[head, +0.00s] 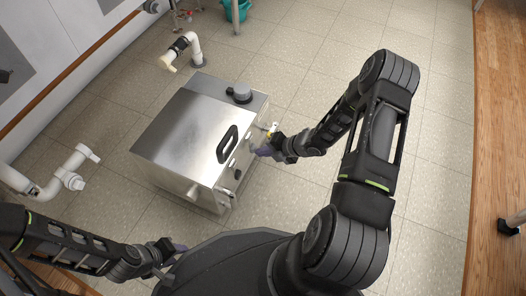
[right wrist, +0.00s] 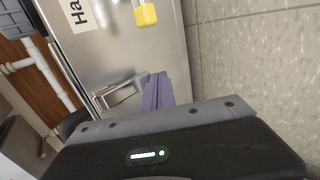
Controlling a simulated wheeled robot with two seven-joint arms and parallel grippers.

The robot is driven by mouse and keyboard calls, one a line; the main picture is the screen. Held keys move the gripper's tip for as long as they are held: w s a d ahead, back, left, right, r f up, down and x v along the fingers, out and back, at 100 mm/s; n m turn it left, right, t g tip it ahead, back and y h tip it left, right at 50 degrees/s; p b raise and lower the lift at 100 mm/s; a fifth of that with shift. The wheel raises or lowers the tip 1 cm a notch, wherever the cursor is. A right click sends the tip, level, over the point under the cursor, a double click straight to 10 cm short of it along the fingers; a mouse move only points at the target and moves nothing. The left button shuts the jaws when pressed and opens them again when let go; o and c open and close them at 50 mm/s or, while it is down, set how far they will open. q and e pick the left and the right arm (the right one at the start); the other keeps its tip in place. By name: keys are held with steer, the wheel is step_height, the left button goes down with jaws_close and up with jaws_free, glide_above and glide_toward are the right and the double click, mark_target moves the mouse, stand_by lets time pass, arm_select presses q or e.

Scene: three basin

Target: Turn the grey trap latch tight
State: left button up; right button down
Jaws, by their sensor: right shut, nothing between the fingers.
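The grey trap is a brushed-metal box (head: 190,130) on the tiled floor, with a dark handle on its lid. In the right wrist view its side wall (right wrist: 110,60) fills the upper middle. A metal latch-like loop (right wrist: 120,93) sits on that wall; I cannot tell how tight it is. My right gripper (head: 264,152) is at the box's right side. Its purple fingers (right wrist: 156,92) are shut and empty, just right of the loop; contact is unclear. My left gripper (head: 177,248) is near my body, away from the box; its jaw gap is not clear.
A yellow padlock (right wrist: 145,14) hangs on the same wall, beyond my right fingers. White pipes stand at the left (head: 62,178) and behind the box (head: 182,48). A teal bucket (head: 236,10) is at the back. The floor right of the box is clear.

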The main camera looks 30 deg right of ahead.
arm_select(q)
steer(key=shift+r, duration=0.1)
arm_select(e)
steer(key=shift+r, duration=0.15)
arm_select(q)
steer(key=shift+r+p, duration=0.45)
steer(key=shift+p, duration=0.05)
arm_select(e)
steer(key=shift+r, duration=0.65)
arm_select(q)
steer(key=shift+f, duration=0.1)
